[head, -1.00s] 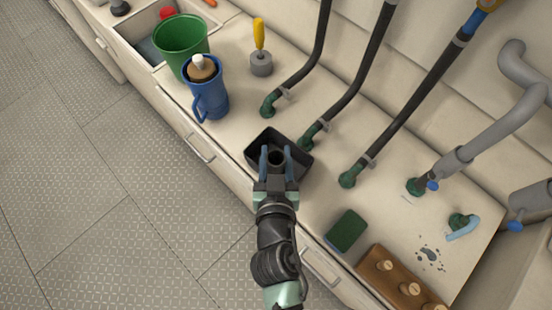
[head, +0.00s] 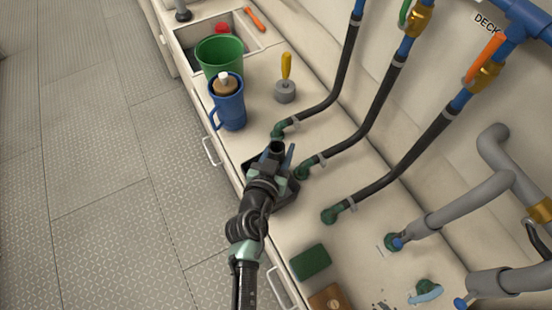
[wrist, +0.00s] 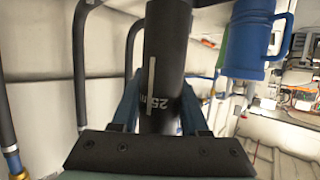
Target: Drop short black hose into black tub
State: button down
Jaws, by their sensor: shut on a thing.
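The short black hose (wrist: 167,60) stands between the two blue fingers of my gripper (wrist: 160,105) in the wrist view, with white "25 m" lettering on its side. In the head view my gripper (head: 279,155) is shut on the hose, whose open dark end (head: 276,147) shows between the fingertips. The black tub (head: 287,197) sits on the counter under and behind my gripper, mostly hidden by it. The hose appears to be over the tub; I cannot tell its height above it or whether its lower end is inside.
A blue jug (head: 229,108) holding a brown-topped item and a green bucket (head: 218,56) stand beyond the tub. A yellow-handled tool (head: 286,82) stands nearby. Fixed black hoses (head: 373,110) rise right of the tub. A green sponge (head: 311,262) lies nearer on the counter.

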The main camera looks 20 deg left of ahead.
notch_tip(320, 180, down, 5)
jog(key=b, duration=0.3)
jog(key=shift+c, duration=1.7)
grip_release()
jog(key=shift+s, duration=0.1)
jog(key=b+v, duration=0.2)
jog(key=v, duration=0.9)
jog(key=shift+s, duration=0.3)
jog(key=shift+s+d+r, duration=0.1)
jog(key=shift+s+r, duration=0.25)
jog(key=shift+s, duration=0.2)
